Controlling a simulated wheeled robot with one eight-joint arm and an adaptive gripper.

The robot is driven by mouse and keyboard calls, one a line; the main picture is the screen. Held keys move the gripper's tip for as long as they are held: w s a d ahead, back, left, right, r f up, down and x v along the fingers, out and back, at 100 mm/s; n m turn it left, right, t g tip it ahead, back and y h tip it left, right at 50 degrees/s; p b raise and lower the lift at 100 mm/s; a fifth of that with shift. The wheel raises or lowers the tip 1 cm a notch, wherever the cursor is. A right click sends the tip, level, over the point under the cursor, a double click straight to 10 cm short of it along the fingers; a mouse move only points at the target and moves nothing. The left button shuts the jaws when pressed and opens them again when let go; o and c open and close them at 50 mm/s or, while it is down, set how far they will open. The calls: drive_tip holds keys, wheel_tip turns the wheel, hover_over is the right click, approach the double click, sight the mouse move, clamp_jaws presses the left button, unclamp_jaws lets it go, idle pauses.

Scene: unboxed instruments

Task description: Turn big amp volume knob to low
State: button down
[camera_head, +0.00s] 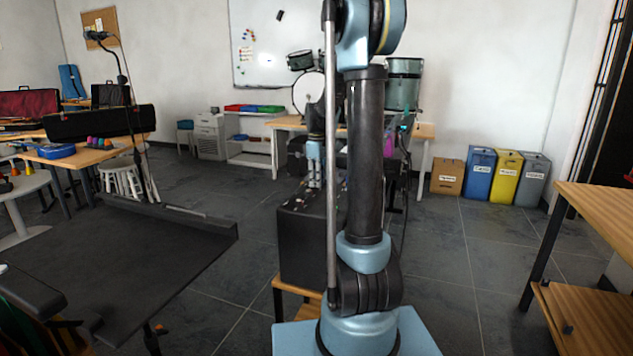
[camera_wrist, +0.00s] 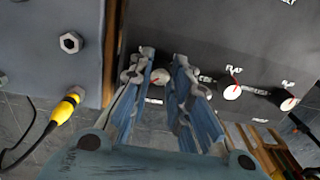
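The big amp (camera_head: 303,243) is a black box in the middle of the head view, partly hidden behind my arm. In the wrist view its dark panel (camera_wrist: 225,40) carries a row of white-faced knobs with red marks. One knob (camera_wrist: 159,77) shows between my fingers; another knob (camera_wrist: 231,91) and a third knob (camera_wrist: 287,102) sit to the right. The small labels are too blurred to tell which is volume. My gripper (camera_wrist: 163,66) is open, its two fingers on either side of the first knob; contact cannot be told.
A yellow plug (camera_wrist: 66,104) with a black cable is left of my gripper, by a grey panel (camera_wrist: 70,20) with hex nuts. In the head view a dark flat surface (camera_head: 130,255) is at left and a wooden table (camera_head: 600,215) at right. Floor shows between.

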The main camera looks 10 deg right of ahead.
idle(0.3)
drive_tip(key=m, duration=0.4)
drive_tip(key=shift+w+m, duration=0.1)
drive_tip(key=shift+m, duration=0.3)
drive_tip(key=m, duration=0.4)
drive_tip(key=shift+m, duration=0.3)
drive_tip(key=m, duration=0.4)
drive_tip(key=shift+m, duration=2.1)
drive_tip(key=shift+w, duration=0.1)
drive_tip(key=c, duration=1.5)
unclamp_jaws()
drive_tip(key=shift+o, duration=0.2)
drive_tip(key=shift+r, duration=0.15)
